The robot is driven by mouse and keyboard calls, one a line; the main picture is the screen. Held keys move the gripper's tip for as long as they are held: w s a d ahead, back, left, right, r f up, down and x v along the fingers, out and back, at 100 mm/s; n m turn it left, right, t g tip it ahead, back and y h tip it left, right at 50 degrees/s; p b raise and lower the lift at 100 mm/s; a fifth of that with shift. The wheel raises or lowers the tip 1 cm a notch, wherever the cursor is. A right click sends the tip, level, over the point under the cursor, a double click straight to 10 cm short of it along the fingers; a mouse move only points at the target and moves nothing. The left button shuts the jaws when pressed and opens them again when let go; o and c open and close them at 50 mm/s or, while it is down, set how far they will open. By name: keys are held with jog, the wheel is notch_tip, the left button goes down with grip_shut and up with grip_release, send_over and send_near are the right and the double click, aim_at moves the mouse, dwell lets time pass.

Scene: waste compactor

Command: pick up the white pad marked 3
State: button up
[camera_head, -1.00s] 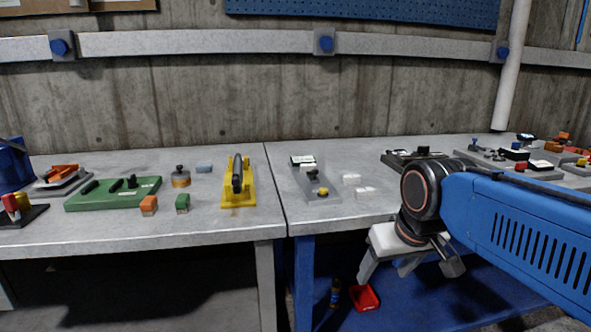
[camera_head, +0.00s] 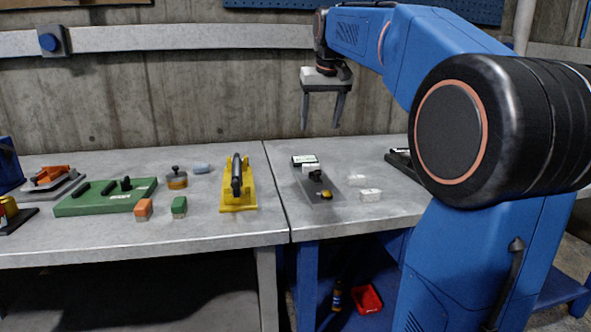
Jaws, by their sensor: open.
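Two small white pads lie on the bench to the right of a grey plate: one (camera_head: 357,180) farther back, one (camera_head: 371,195) nearer. A third white block (camera_head: 310,167) sits at the back of the grey plate. Markings are too small to read, so I cannot tell which is marked 3. My gripper (camera_head: 320,125) is open and empty, its fingers pointing down. In the picture it appears above the grey plate's back end, clear of the bench.
A yellow stand with a black handle (camera_head: 237,185) and a green plate (camera_head: 104,200) are left. My arm hides much of the right bench.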

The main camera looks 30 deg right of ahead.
send_over(311, 165)
jog(key=s, duration=0.2)
jog(key=f, duration=1)
jog(key=shift+s+a+f, duration=0.15)
jog(key=shift+a+f, duration=0.1)
jog(key=shift+f, duration=0.05)
jog(key=shift+x, duration=2.75)
jog(key=shift+s+a, duration=0.1)
jog(key=shift+a, duration=0.05)
jog(key=shift+c, duration=0.4)
jog(key=c, duration=1.2)
